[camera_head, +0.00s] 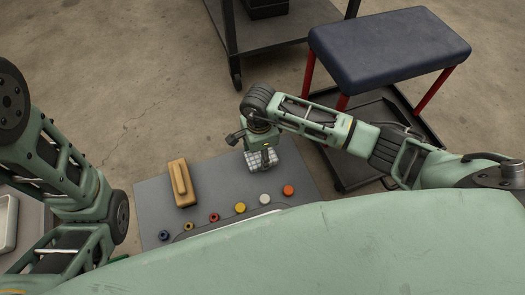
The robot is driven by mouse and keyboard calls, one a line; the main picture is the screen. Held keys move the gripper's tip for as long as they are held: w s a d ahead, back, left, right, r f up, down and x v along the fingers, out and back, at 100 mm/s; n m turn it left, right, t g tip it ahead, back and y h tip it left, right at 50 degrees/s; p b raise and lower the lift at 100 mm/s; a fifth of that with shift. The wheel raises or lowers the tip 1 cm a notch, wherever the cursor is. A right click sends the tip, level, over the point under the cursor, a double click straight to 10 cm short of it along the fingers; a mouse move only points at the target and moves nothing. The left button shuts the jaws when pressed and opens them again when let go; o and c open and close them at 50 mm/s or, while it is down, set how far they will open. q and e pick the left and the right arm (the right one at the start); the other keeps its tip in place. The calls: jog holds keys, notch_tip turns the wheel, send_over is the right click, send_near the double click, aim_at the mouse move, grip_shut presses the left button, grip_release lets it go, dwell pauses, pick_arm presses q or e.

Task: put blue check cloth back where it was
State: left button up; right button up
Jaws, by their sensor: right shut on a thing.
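The blue check cloth (254,163) shows as a small pale bundle with a grid pattern, at the back right part of the grey work surface (225,175). My right gripper (264,157) points down and is shut on the cloth, with a dark finger in front of it. I cannot tell whether the cloth touches the surface. My left arm comes in at the left edge, but its gripper is not in view.
A wooden block (180,183) lies left of the cloth. Several small coloured round pieces, including a yellow one (240,208) and an orange-red one (288,190), line the front. A blue padded stool (388,45) and a dark cart (275,32) stand behind. A pale tray (7,222) is far left.

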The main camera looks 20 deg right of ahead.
jog(key=shift+r, duration=0.1)
jog(key=o, duration=1)
jog(key=shift+f, duration=0.2)
